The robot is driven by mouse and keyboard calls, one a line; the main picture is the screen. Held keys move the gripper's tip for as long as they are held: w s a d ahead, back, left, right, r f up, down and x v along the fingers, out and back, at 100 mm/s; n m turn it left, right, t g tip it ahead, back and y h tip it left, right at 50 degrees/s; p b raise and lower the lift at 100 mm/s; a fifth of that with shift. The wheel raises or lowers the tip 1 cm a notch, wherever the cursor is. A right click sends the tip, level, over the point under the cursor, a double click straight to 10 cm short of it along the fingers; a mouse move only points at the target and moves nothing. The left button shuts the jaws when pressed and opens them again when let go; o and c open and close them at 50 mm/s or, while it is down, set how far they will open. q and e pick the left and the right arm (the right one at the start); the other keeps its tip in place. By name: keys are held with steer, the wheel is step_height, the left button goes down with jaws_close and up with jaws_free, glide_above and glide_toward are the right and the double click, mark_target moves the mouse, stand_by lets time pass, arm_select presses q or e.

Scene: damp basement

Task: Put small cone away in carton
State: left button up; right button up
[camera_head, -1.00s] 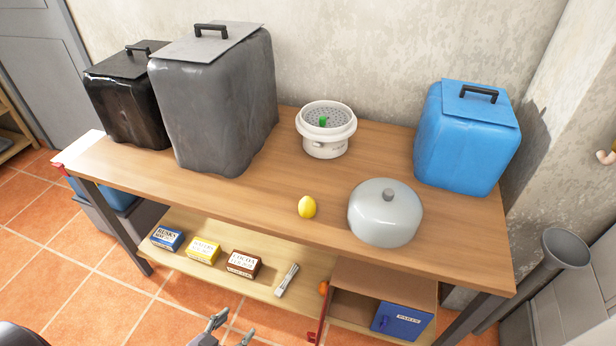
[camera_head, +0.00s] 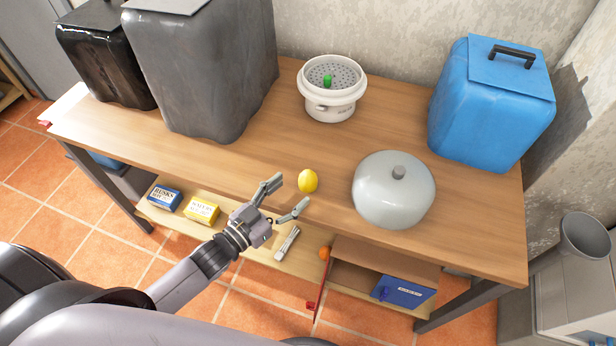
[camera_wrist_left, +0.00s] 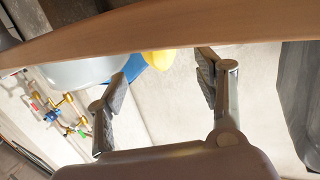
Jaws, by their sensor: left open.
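No small cone or carton can be made out for certain. A small green upright piece (camera_head: 327,80) stands in a white strainer pot (camera_head: 330,112) on the table; I cannot tell whether it is the cone. A yellow lemon-like object (camera_head: 308,181) lies near the table's front edge. My left gripper (camera_head: 289,194) is open and empty at that front edge, just in front and left of the yellow object, not holding it. In the left wrist view the open fingers (camera_wrist_left: 168,62) show, with the yellow object (camera_wrist_left: 158,62) partly hidden behind the table edge. My right gripper is not in view.
A grey domed lid (camera_head: 393,200), a blue canister (camera_head: 490,110) and large grey (camera_head: 205,75) and black (camera_head: 105,60) containers stand on the table (camera_head: 250,150). The lower shelf holds small boxes (camera_head: 202,209), an open-fronted compartment (camera_head: 385,262) and a blue box (camera_head: 405,292).

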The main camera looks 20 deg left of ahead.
mark_target(303, 181)
arm_select(q)
steer(key=x, duration=0.7)
steer(key=shift+w+d+p, duration=0.1)
steer(key=shift+p, duration=0.2)
steer(key=shift+c, duration=0.2)
steer(key=c, duration=1.2)
steer(key=shift+r, duration=0.2)
